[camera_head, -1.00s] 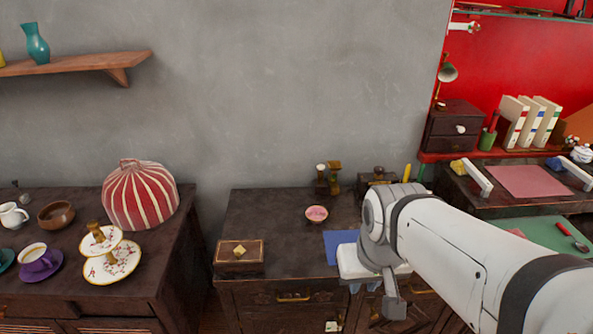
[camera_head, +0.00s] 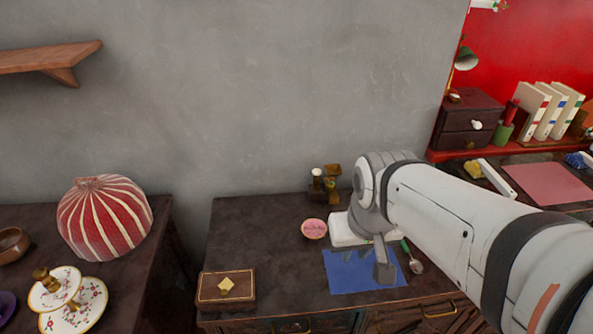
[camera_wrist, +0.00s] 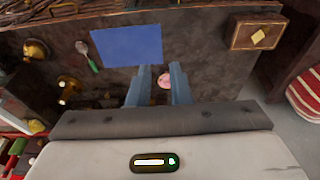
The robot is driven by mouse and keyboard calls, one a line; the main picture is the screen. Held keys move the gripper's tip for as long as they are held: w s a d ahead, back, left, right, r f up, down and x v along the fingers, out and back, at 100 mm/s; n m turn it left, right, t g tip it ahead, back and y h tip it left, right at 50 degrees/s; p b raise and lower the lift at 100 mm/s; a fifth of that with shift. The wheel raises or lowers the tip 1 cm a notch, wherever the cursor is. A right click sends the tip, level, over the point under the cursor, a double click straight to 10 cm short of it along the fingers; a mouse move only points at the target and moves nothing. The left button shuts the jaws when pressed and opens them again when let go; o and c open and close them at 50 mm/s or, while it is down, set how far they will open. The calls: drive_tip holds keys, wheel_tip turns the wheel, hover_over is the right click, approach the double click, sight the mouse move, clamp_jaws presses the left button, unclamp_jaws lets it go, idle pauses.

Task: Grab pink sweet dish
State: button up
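The pink sweet dish (camera_head: 313,229) is a small round bowl standing on the dark middle cabinet in the head view, just left of my white wrist. In the wrist view the dish (camera_wrist: 164,82) shows between the two blue-grey fingers of my gripper (camera_wrist: 159,72), nearer the right finger. My gripper is open and empty. The dish looks smaller than the gap and beyond the fingers, but I cannot tell the exact height.
A blue sheet (camera_head: 355,272), a green-handled spoon (camera_head: 413,259), a wooden box (camera_head: 227,287) and small brass-coloured items (camera_head: 326,184) lie around the dish. A striped tea cosy (camera_head: 104,217) and a tiered plate stand (camera_head: 72,307) are on the left cabinet. Bare top lies left of the dish.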

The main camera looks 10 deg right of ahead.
drive_tip(key=w+a+f+m+y+b, duration=0.15)
drive_tip(key=w+f, duration=0.35)
drive_tip(key=w, duration=0.5)
drive_tip(key=m+t+y+b, duration=0.1)
drive_tip(key=m+y+b, duration=0.15)
drive_tip(key=m, duration=0.35)
approach(325, 232)
drive_tip(key=shift+y, duration=0.3)
drive_tip(key=x, duration=0.8)
drive_tip(key=shift+d+f, duration=0.1)
drive_tip(key=shift+f, duration=0.45)
clamp_jaws()
